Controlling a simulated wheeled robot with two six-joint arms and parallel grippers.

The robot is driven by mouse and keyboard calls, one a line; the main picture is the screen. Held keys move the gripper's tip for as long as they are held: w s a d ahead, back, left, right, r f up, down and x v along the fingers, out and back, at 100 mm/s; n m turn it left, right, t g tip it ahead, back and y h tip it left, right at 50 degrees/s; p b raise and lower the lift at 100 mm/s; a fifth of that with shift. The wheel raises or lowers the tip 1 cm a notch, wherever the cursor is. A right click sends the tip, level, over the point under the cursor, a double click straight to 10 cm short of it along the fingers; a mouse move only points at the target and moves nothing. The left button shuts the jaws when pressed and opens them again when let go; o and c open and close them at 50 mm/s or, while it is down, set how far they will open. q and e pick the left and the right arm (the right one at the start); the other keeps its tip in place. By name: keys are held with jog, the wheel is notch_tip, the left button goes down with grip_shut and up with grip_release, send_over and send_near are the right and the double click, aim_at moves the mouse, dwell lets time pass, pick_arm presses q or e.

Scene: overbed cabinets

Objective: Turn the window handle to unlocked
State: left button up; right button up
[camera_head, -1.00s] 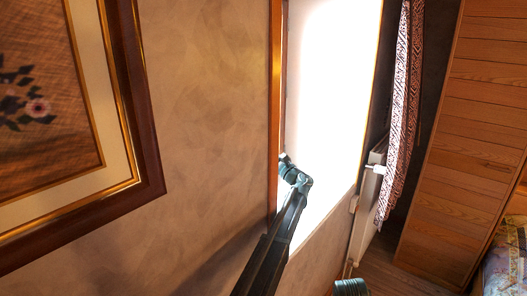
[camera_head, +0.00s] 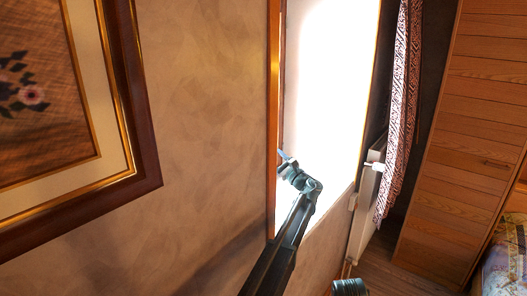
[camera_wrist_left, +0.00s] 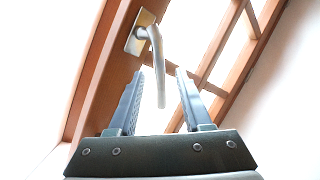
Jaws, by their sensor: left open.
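The window handle (camera_wrist_left: 157,62) is a silver lever on a metal plate fixed to the brown wooden window frame, seen in the left wrist view. Its lever hangs down in that picture, with its free end between the fingers. My left gripper (camera_wrist_left: 164,75) is open, with one finger on each side of the lever; I cannot tell if either touches it. In the head view my left arm reaches up to the bright window (camera_head: 330,90), and its gripper (camera_head: 283,156) is small at the window's left edge. The handle cannot be made out there.
A framed picture (camera_head: 125,100) hangs on the wall at the left. A patterned curtain (camera_head: 400,110), a white radiator (camera_head: 368,190) and a wood-panelled cabinet (camera_head: 470,150) stand to the right. A patterned cloth (camera_head: 505,265) lies at the lower right.

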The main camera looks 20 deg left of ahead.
pick_arm(q)
jog(key=b+v, duration=0.2)
jog(key=v, duration=0.7)
